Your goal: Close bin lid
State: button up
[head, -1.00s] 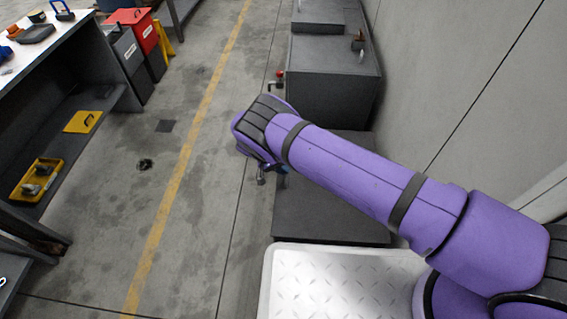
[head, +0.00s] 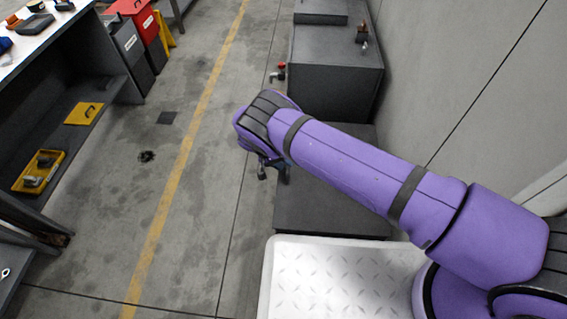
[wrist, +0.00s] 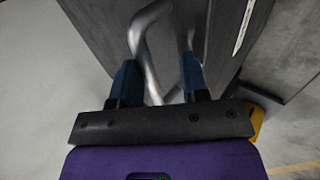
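A dark grey bin (head: 124,52) with a white label stands at the upper left in the head view. A red-and-dark bin (head: 140,24) stands beside it. My gripper (head: 272,172) hangs below the end of my purple arm, well to the right of both bins and mostly hidden. In the wrist view its two blue fingers (wrist: 158,84) are apart. A bent metal bar (wrist: 146,50) shows between them in the picture; I cannot tell whether they touch it.
A workbench (head: 112,85) with a yellow tray (head: 38,172) on its lower shelf is at left. A dark cabinet (head: 335,85) and a low dark slab (head: 320,210) line the wall at right. The concrete floor between is mostly clear, crossed by a yellow line.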

jog(key=shift+w+r, duration=0.1)
jog(key=shift+a+r, duration=0.1)
jog(key=shift+r, duration=0.05)
jog(key=v, duration=1)
jog(key=shift+a, duration=0.15)
jog(key=shift+r, duration=0.1)
